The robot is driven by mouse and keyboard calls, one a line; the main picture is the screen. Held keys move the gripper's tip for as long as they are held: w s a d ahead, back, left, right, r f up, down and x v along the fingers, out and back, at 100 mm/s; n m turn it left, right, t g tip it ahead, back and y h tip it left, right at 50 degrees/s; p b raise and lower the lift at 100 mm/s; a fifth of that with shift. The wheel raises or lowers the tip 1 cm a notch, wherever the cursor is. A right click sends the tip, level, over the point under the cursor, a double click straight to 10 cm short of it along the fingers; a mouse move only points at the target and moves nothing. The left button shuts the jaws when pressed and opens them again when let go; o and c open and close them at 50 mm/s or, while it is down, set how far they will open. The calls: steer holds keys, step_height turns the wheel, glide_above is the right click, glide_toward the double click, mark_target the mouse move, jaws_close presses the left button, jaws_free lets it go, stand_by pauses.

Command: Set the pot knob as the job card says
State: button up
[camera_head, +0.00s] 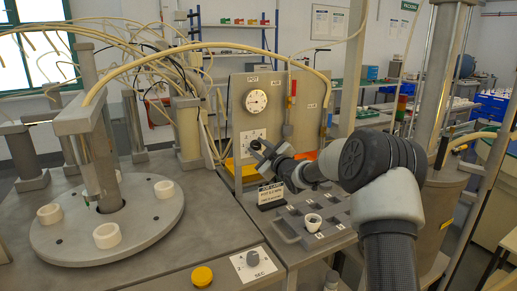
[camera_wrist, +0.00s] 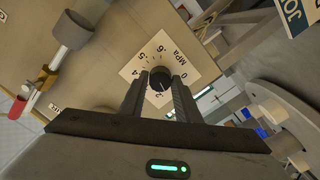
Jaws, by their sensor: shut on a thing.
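The pot knob (camera_wrist: 160,79) is black and round, on a white scale plate (camera_wrist: 133,69) marked MPa with numbers around it. My gripper (camera_wrist: 161,83) is shut on the knob, one finger on each side, in the wrist view. A pale line shows on the knob's face, but I cannot tell exactly which mark it points at. In the head view my gripper (camera_head: 259,149) reaches the panel over the plate (camera_head: 246,137) and hides the knob. The job card (camera_head: 270,193) is a black sign below; it seems to read pot 0.2 MPa.
A round gauge (camera_head: 256,101) labelled POT sits above the plate; its needle is too small to read. A red-handled lever (camera_head: 292,88) is to its right. A round turntable (camera_head: 130,236) stands at left.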

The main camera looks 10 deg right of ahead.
steer(key=m, duration=0.5)
steer(key=shift+p, duration=0.4)
steer(key=shift+m, duration=0.3)
steer(key=o, duration=1)
steer(key=shift+o, duration=0.2)
steer(key=v, duration=1.7)
steer(key=shift+s+p, duration=0.2)
steer(key=shift+p, duration=0.15)
steer(key=shift+d+r, duration=0.1)
